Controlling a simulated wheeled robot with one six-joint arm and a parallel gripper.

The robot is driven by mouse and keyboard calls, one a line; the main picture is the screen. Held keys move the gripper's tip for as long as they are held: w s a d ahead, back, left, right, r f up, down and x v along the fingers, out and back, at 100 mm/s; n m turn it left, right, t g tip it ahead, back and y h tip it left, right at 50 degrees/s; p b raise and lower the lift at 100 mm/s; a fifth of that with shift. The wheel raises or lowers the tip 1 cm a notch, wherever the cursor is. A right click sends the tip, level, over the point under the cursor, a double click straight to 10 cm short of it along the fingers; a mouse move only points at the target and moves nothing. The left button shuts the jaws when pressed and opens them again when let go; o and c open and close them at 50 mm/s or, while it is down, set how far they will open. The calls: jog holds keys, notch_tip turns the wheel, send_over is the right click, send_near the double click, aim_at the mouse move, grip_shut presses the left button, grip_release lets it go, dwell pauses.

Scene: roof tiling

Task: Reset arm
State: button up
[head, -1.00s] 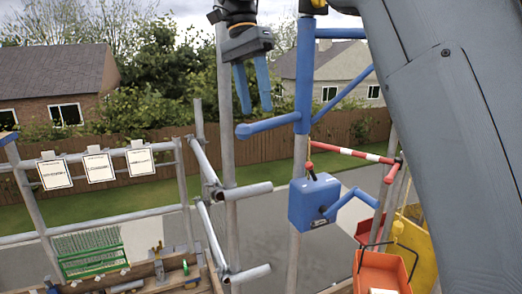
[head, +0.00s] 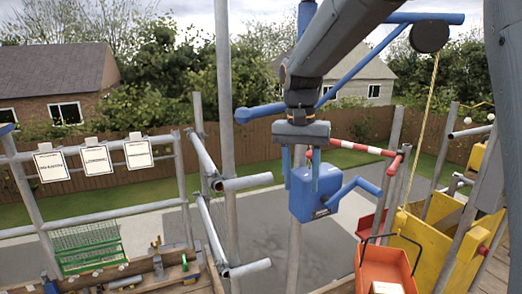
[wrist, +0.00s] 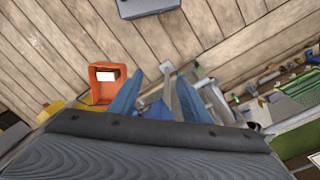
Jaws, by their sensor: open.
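My gripper (head: 300,162) hangs fingers down in the middle of the head view, in front of the blue winch box (head: 312,196) in the picture. Its two blue fingers are apart with nothing between them. In the wrist view my gripper (wrist: 150,75) also shows its blue fingers spread over the wooden deck (wrist: 60,45). Whether the fingers touch the winch box cannot be told.
An orange bucket (head: 386,268) hangs at lower right, and also shows in the wrist view (wrist: 101,92). A red-and-white bar (head: 350,146), scaffold poles (head: 228,120) and a yellow chute (head: 425,245) stand around. A green rack (head: 90,262) is at lower left.

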jog(key=s+d+f+n+t+b, duration=0.1)
jog(key=s+d+f, duration=0.3)
jog(key=s+f, duration=0.4)
jog(key=s+d+f+n+b, duration=0.3)
jog(key=s+d+f, duration=0.2)
jog(key=s+f, duration=0.3)
notch_tip(320, 180, down, 5)
jog(key=shift+d+r+t+y, duration=0.2)
jog(key=shift+t+y, duration=0.1)
jog(key=shift+t, duration=0.1)
jog(key=shift+w, duration=0.1)
